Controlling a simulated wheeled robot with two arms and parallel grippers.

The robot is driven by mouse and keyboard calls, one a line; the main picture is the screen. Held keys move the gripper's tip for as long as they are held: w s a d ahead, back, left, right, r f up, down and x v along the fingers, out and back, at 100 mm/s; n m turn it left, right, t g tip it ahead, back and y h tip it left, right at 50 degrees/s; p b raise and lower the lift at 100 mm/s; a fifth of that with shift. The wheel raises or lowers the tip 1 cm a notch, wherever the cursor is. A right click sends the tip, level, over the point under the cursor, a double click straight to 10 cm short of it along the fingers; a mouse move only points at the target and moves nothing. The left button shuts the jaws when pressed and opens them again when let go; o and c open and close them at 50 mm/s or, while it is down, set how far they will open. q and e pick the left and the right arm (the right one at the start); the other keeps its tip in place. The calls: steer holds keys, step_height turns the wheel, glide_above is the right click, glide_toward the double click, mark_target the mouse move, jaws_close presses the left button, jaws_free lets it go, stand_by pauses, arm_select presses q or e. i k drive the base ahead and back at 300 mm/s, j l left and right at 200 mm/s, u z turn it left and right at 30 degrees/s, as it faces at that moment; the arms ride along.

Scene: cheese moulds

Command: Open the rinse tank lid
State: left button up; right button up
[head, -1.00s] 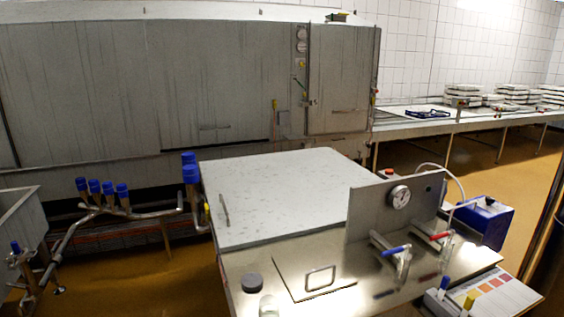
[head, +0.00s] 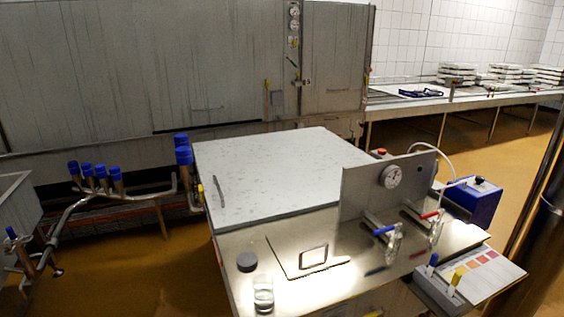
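A large pale, flat, speckled lid (head: 275,165) lies shut over the back of a steel unit, with a thin upright handle (head: 218,192) near its left edge. A smaller flat steel plate (head: 290,262) with a rectangular loop handle (head: 313,257) lies flat on the unit's steel top (head: 235,285). I cannot tell for sure which of the two is the rinse tank lid. Neither of my grippers shows in the head view.
A dark round cap (head: 247,262) and a clear jar (head: 263,295) stand left of the small plate. An upright panel with a gauge (head: 393,176) and red and blue valve levers stands to the right. A blue box (head: 470,201) is beyond it. Blue-capped pipes (head: 98,178) stand left.

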mark_target(253, 180)
steer(key=i+j+u, duration=0.7)
steer(key=i+j+z, duration=0.25)
steer(key=i, duration=0.2)
steer(key=i+j+z, duration=0.6)
steer(key=i, duration=0.15)
steer(key=i+j+z, duration=0.3)
steer(key=i, duration=0.15)
steer(key=l, duration=0.1)
